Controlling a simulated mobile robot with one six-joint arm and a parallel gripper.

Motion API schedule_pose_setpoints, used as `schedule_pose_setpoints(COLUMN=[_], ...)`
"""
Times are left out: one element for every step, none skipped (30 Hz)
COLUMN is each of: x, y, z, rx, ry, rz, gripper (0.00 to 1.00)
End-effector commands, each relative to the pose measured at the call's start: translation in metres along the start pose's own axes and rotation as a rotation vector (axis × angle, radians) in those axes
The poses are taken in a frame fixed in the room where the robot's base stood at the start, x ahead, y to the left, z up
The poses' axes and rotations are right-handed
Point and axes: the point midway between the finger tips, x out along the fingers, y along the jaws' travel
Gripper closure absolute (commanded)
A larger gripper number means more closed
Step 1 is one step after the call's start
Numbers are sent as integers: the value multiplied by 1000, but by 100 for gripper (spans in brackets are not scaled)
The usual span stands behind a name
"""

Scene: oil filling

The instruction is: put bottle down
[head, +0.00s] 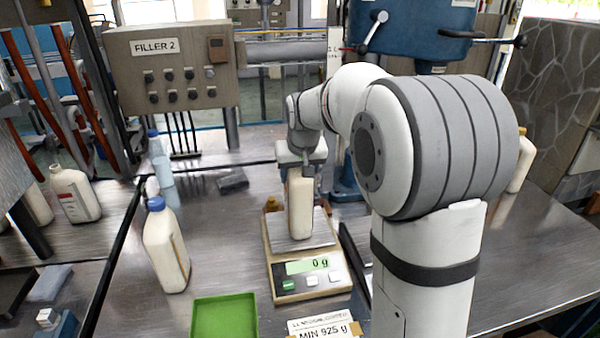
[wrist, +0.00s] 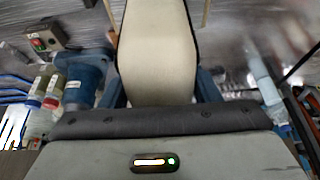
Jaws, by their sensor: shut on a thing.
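A cream bottle (head: 300,205) is held upright by my gripper (head: 305,166) above the plate of a weighing scale (head: 307,262). The scale's display reads 0 g. I cannot tell how large the gap is between the bottle's base and the plate. In the wrist view the bottle (wrist: 157,50) fills the upper middle, between the blue fingers of my gripper (wrist: 157,92). Its top is hidden by the gripper in the head view.
A blue-capped bottle (head: 166,245) stands left of the scale. A green tray (head: 225,317) lies at the front, beside a MIN 925 g sign (head: 322,328). A dark block (head: 232,181) lies behind. Another bottle (head: 521,165) stands at the right. Bare metal table lies right of my arm.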

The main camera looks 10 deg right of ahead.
Motion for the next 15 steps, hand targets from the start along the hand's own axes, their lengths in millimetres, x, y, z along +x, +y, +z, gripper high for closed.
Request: schedule_pose_setpoints(x=[-2, -2, -2, -2, -2, 0, 1, 2, 1, 1, 1, 1, 1, 1, 1], y=[0, 0, 0, 0, 0, 0, 0, 0, 0, 0, 0, 0, 0, 0, 0], z=[-2, -2, -2, -2, -1, -1, 0, 1, 1, 1, 1, 1, 0, 0, 0], rx=[0, 0, 0, 0, 0, 0, 0, 0, 0, 0, 0, 0, 0, 0, 0], ry=[6, 5, 5, 5, 5, 5, 5, 0, 0, 0, 0, 0, 0, 0, 0], rz=[0, 0, 0, 0, 0, 0, 0, 0, 0, 0, 0, 0, 0, 0, 0], gripper=[100, 100, 100, 100, 100, 100, 100, 42, 39, 36, 34, 31, 28, 26, 23])
